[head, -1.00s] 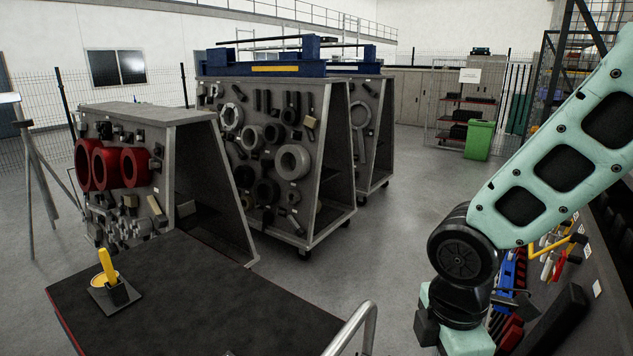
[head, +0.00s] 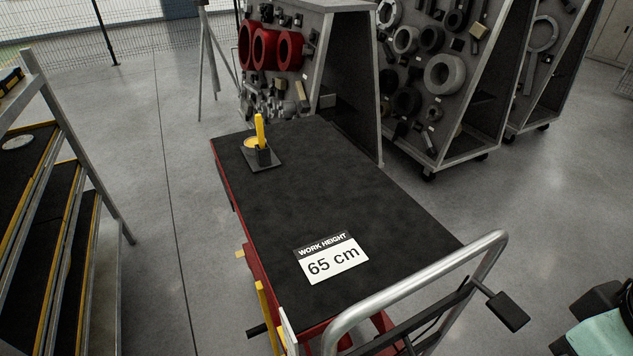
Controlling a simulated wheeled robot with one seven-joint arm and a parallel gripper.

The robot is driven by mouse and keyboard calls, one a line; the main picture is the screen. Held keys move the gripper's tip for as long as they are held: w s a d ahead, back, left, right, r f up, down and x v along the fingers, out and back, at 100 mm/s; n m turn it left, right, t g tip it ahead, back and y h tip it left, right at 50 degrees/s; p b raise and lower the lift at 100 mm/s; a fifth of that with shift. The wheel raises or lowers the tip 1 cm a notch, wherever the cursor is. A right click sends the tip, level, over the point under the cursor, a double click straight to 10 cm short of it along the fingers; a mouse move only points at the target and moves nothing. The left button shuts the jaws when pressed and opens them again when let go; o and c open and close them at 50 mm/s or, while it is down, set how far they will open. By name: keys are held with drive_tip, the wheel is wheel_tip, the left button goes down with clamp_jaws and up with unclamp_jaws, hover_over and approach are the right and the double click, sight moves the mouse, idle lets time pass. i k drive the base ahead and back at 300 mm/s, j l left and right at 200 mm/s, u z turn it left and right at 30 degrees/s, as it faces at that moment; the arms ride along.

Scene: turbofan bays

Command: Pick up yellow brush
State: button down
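The yellow brush (head: 260,130) stands upright in a small dark holder (head: 263,157) at the far left end of a black-topped lift table (head: 350,205). A round yellowish dish or lid sits beside it on the same dark base plate. Only a dark and mint-green piece of my arm shows at the lower right edge, well apart from the brush. My gripper's fingers cannot be made out.
A "65 cm" work height sign (head: 332,258) lies on the table. A metal push handle (head: 420,285) rises at the near end. A shelf rack (head: 60,180) stands left, tool boards (head: 440,75) behind. Floor is open on both sides of the table.

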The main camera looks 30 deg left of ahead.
sight(258, 120)
drive_tip(key=u, duration=1.4)
drive_tip(key=i+j, duration=0.3)
drive_tip(key=j, duration=0.2)
drive_tip(key=i+j+u, duration=0.1)
drive_tip(key=i+j, duration=0.2)
drive_tip(key=j, duration=0.2)
drive_tip(key=i+j, duration=0.3)
drive_tip(key=j, duration=0.2)
drive_tip(key=i, duration=0.25)
